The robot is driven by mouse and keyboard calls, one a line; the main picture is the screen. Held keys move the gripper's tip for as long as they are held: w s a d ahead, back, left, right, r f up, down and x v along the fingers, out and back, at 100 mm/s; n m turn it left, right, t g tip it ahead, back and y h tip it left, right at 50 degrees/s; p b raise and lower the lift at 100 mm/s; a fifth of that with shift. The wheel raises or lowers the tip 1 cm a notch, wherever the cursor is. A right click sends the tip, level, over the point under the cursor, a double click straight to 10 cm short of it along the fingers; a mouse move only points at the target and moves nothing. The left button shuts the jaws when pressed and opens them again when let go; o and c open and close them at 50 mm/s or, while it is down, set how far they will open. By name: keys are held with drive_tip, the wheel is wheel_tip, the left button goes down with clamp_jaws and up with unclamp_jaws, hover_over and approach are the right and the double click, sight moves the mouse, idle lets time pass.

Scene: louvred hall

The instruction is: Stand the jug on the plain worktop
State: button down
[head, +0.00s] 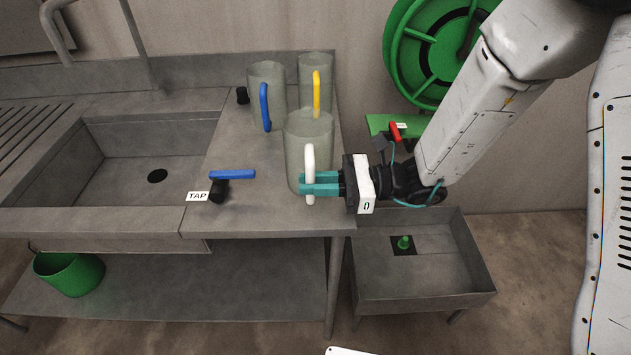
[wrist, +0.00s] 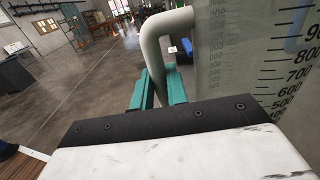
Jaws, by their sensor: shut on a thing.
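A clear measuring jug (head: 308,135) with a white handle (head: 310,172) is upright at the right end of the grey metal worktop (head: 262,213). My gripper (head: 318,184) comes from the right, its teal fingers shut on the white handle. In the wrist view the handle (wrist: 152,55) runs down between the fingers (wrist: 158,90), and the jug's wall (wrist: 240,55) with its graduation marks fills the right side. The jug looks empty. I cannot tell whether its base touches the worktop or hangs just above it.
A blue-handled jug (head: 264,75) and a yellow-handled jug (head: 318,66) stand close behind. A tap lever (head: 232,174) and the sink (head: 150,150) lie left. A low basin (head: 425,280) is below right, under a green hose reel (head: 430,45). Worktop at front is clear.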

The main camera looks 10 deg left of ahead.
drive_tip(key=shift+f, duration=0.15)
drive_tip(key=c, duration=1.4)
unclamp_jaws()
drive_tip(key=shift+d, duration=0.3)
drive_tip(key=v, duration=1.1)
drive_tip(key=shift+w+d, duration=0.15)
drive_tip(key=shift+d, duration=0.05)
drive_tip(key=shift+r, duration=0.2)
